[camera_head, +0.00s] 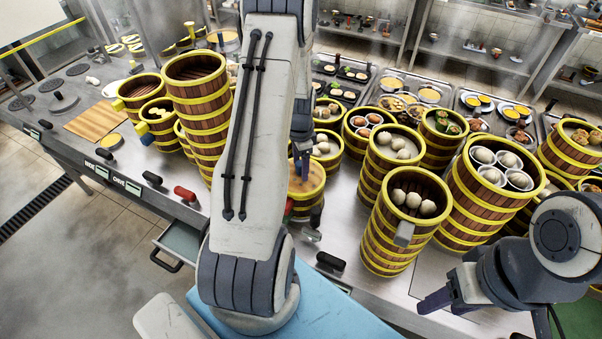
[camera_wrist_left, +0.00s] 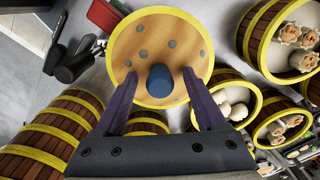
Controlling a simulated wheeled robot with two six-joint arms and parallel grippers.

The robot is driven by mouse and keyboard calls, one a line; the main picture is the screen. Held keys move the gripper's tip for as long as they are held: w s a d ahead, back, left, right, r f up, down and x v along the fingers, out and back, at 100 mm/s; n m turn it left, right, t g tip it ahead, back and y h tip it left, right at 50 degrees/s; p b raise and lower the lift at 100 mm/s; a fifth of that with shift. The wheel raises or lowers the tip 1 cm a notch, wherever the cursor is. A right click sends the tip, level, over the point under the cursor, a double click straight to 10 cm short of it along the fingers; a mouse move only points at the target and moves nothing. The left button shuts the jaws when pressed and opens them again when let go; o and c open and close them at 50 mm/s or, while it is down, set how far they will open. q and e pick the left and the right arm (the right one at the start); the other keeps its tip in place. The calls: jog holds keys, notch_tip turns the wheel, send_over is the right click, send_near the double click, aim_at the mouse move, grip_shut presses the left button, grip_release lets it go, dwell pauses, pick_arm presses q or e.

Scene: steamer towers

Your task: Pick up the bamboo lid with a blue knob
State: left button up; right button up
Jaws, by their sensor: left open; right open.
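The bamboo lid (camera_wrist_left: 144,42) is a round wooden disc with a yellow rim, a few grey dots and a blue knob (camera_wrist_left: 159,84). In the head view the lid (camera_head: 310,184) lies on top of a steamer, partly hidden by my left arm. My left gripper (camera_head: 301,165) is open above it. In the left wrist view the fingers of this gripper (camera_wrist_left: 159,75) stand on either side of the blue knob, with gaps visible. My right gripper (camera_head: 440,303) is open and empty at the lower right, near the table's front edge.
Tall steamer towers with buns stand to the right of the lid, including a front one (camera_head: 377,234) and a wide one (camera_head: 468,205). Another stack (camera_head: 202,104) stands on the left, behind my left arm. Black and red handles (camera_head: 185,194) line the counter front. An open drawer (camera_head: 181,243) juts out below.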

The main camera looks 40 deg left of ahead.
aim_at(299, 165)
pick_arm(q)
grip_shut()
dwell(0.3)
jog(key=shift+r+b, duration=0.35)
jog(key=shift+r, duration=0.05)
jog(key=r+b, duration=0.1)
jog(key=s+r+b, duration=0.1)
jog(key=r, duration=0.1)
jog(key=shift+d+r, duration=0.1)
jog(key=shift+r, duration=0.2)
jog(key=s+d+r+b, duration=0.3)
jog(key=s+r, duration=0.3)
jog(key=s, duration=0.4)
jog(key=shift+r, duration=0.3)
jog(key=shift+s, duration=0.1)
